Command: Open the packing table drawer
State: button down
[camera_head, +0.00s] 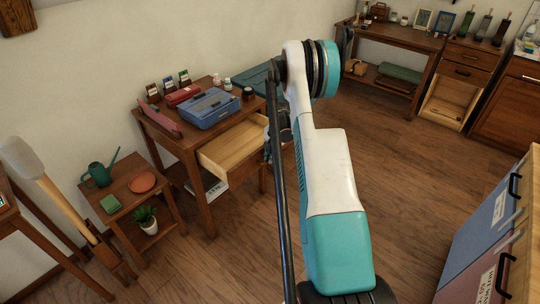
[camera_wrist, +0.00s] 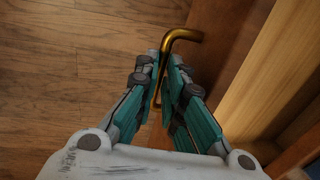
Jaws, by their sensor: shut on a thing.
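The packing table (camera_head: 186,146) is a brown wooden table against the wall at the left in the head view. Its drawer (camera_head: 232,147) is of pale wood, stands pulled out and looks empty; its side wall also shows in the wrist view (camera_wrist: 270,70). The brass handle (camera_wrist: 184,36) is a bent bar on the drawer front. My gripper (camera_wrist: 166,72) has teal fingers and is shut on the handle, with one finger on each side. In the head view my arm hides most of the gripper and the handle.
A blue toolbox (camera_head: 208,108) and a red case (camera_head: 183,95) sit on the tabletop. A low side table (camera_head: 120,200) with a watering can (camera_head: 98,175) stands at the left. Blue and red bins (camera_head: 478,240) stand at the lower right. The wooden floor (camera_head: 410,160) between is clear.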

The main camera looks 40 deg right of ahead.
jog(key=c, duration=2)
grip_release()
jog(key=shift+o, duration=0.2)
notch_tip(320, 180, up, 12)
jog(key=s, duration=0.2)
jog(key=shift+d, duration=0.15)
jog(key=shift+f, duration=0.1)
